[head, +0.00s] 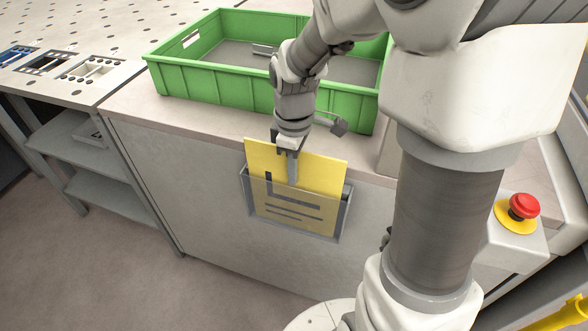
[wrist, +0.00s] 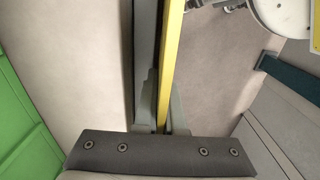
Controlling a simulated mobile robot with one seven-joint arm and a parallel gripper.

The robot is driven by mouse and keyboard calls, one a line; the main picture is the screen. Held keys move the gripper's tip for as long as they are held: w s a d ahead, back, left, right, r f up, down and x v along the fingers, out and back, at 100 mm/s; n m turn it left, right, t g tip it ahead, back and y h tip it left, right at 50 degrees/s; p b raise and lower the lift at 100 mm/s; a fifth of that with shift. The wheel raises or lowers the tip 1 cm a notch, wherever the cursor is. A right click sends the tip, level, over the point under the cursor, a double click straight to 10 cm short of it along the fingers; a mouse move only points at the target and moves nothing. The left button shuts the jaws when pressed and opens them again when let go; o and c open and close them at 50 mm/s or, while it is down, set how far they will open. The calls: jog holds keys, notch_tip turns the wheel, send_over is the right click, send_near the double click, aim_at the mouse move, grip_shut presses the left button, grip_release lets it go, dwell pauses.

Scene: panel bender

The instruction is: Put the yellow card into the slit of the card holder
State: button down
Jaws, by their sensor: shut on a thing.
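The yellow card (head: 322,172) with dark printed lines stands nearly upright at the bench front in the head view. My gripper (head: 292,178) points down and is shut on the card's upper part, one finger showing in front of it. The card holder (head: 343,218) is a grey-framed pocket on the bench's front panel. The card's lower part lies within the holder's outline and seems to be behind its see-through front; its upper part sticks out above. In the wrist view, the card (wrist: 171,62) shows edge-on between the fingers of my gripper (wrist: 164,118).
A green crate (head: 205,88) stands on the bench top just behind my gripper; its side (wrist: 25,130) shows at left in the wrist view. A red emergency button (head: 523,206) is at right. Grey shelves (head: 100,195) stand at left. The floor in front is clear.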

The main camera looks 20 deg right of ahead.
jog(key=c, duration=0.9)
grip_release()
notch_tip(320, 180, up, 17)
jog(key=p, duration=0.3)
jog(key=shift+r+p, duration=0.2)
jog(key=shift+p, duration=0.2)
